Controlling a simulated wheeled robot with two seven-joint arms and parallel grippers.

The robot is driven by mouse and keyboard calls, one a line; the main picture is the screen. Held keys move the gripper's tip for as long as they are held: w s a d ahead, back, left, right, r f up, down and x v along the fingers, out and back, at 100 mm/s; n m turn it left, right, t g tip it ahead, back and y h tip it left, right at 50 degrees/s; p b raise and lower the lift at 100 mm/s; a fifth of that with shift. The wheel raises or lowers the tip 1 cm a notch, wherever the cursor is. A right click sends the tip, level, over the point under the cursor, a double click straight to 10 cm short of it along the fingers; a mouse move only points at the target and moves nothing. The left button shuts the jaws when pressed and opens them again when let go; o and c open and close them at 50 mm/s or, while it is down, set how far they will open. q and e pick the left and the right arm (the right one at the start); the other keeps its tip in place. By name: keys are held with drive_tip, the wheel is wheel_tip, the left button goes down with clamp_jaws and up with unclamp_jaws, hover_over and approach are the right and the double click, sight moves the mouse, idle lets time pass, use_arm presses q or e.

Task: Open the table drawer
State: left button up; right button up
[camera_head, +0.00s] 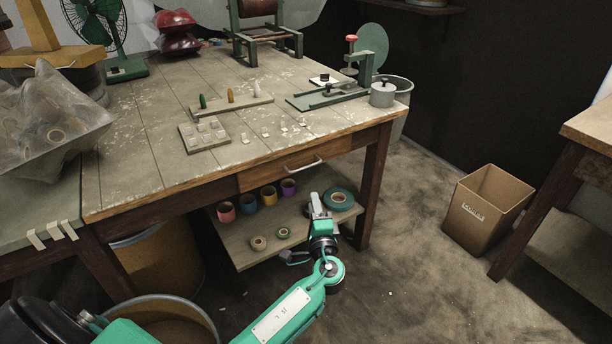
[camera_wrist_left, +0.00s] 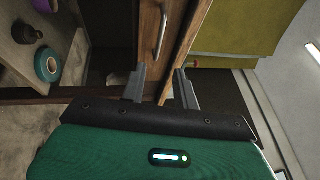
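The table drawer (camera_head: 270,177) is a wooden front under the tabletop of the worn work table (camera_head: 140,165). It looks closed. In the left wrist view the handle (camera_wrist_left: 161,32) lies beyond the fingers. My left gripper (camera_head: 318,200) is below and in front of the drawer, pointing up toward it. In the left wrist view its two fingers (camera_wrist_left: 160,80) are apart with nothing between them, and they do not touch the handle. My right gripper does not show.
A lower shelf (camera_head: 246,250) holds several colored tape rolls (camera_head: 268,195) and a teal roll (camera_head: 338,199) near my left gripper. A table leg (camera_head: 373,185) stands to the right. A cardboard box (camera_head: 487,210) is on the floor, with free floor before it.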

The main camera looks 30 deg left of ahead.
use_arm(q)
drive_tip(key=x, duration=1.3)
drive_tip(key=shift+b, duration=0.35)
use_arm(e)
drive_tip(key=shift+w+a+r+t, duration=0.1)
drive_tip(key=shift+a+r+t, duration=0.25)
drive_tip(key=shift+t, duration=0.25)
use_arm(q)
drive_tip(key=shift+f, duration=0.1)
clamp_jaws()
